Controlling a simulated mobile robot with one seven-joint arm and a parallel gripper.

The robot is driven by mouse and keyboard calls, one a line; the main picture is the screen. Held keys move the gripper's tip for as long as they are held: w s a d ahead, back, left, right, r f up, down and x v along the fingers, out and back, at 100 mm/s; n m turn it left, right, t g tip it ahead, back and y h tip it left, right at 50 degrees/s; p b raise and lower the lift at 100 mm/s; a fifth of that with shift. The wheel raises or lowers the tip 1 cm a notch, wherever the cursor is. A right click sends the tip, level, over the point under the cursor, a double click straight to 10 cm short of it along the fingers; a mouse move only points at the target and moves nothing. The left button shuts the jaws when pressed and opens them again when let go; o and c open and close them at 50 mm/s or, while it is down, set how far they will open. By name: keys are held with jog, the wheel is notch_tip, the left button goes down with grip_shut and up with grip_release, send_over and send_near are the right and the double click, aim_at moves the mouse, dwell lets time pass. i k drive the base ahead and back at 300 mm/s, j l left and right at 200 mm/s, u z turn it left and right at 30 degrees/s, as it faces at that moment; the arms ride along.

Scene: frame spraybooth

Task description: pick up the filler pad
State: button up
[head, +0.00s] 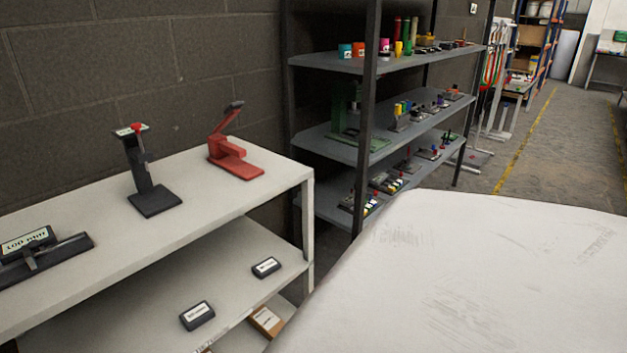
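Two small dark blocks with white labels lie on the lower shelf of the white shelf unit at the left. One dark block (197,315) is nearer the front, and the other dark block (266,267) lies farther back to the right. Either may be the filler pad; their labels are too small to read, so I cannot tell which. Both lie flat and apart from each other. My gripper is not in view.
The white unit's top (85,215) holds a labelled dark tool (45,258), a black stand (152,195) and a red device (235,160). A brown box (266,321) sits lower. A grey rack (332,133) stands behind. A scuffed white surface (490,270) fills the lower right.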

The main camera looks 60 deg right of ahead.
aim_at(193, 317)
jog(key=l+z, duration=0.15)
jog(key=z, duration=1.1)
jog(key=u, duration=0.4)
jog(key=i+j, duration=0.05)
